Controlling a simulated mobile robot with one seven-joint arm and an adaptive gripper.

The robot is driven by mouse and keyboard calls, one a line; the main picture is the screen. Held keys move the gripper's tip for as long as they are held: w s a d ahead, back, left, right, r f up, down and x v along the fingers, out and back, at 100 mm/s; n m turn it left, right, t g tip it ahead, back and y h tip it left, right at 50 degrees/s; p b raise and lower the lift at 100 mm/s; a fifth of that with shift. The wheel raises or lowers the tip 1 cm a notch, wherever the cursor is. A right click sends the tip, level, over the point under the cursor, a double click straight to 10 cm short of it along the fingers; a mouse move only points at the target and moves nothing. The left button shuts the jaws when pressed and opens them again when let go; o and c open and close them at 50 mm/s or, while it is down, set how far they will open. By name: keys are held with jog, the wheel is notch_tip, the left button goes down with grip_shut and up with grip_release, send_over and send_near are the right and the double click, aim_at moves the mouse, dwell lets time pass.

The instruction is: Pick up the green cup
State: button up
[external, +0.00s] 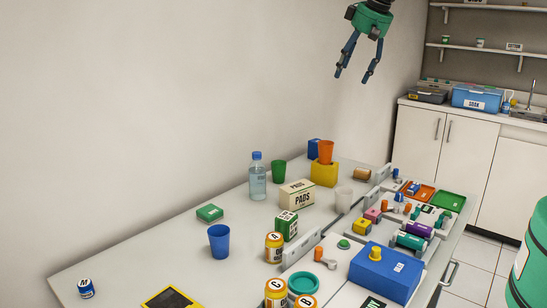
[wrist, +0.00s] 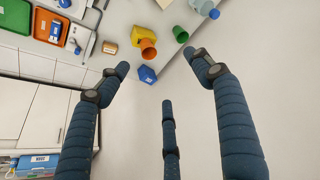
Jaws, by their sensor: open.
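The green cup (external: 279,171) stands upright on the table near its back edge, between the clear bottle and the yellow block. It also shows in the wrist view (wrist: 181,34), at the upper right beside the orange cup. My gripper (external: 354,78) is open and empty, high above the far end of the table. Its blue fingers are spread and touch nothing. In the wrist view its fingers (wrist: 160,80) reach up from the bottom, with the cup beyond their tips.
The bottle (external: 257,180) stands left of the green cup. The orange cup (external: 326,151) rests on the yellow block (external: 324,174), with a blue block (external: 313,149) behind. The PADS box (external: 297,195) stands in front. A blue cup (external: 219,241) stands nearer. The wall runs behind the table.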

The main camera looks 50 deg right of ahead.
jog(key=w+f, duration=1.2)
jog(key=w, duration=0.1)
jog(key=m, duration=0.1)
send_over(279, 171)
jog(key=s, duration=0.3)
notch_tip(279, 171, down, 16)
jog(key=shift+g, duration=0.3)
jog(key=shift+x, duration=4.3)
jog(key=shift+d+f, duration=0.1)
jog(key=shift+d+b+x, duration=0.2)
jog(key=shift+b+x, duration=0.3)
jog(key=shift+x, duration=2)
jog(key=shift+s, duration=0.1)
jog(key=c, duration=0.8)
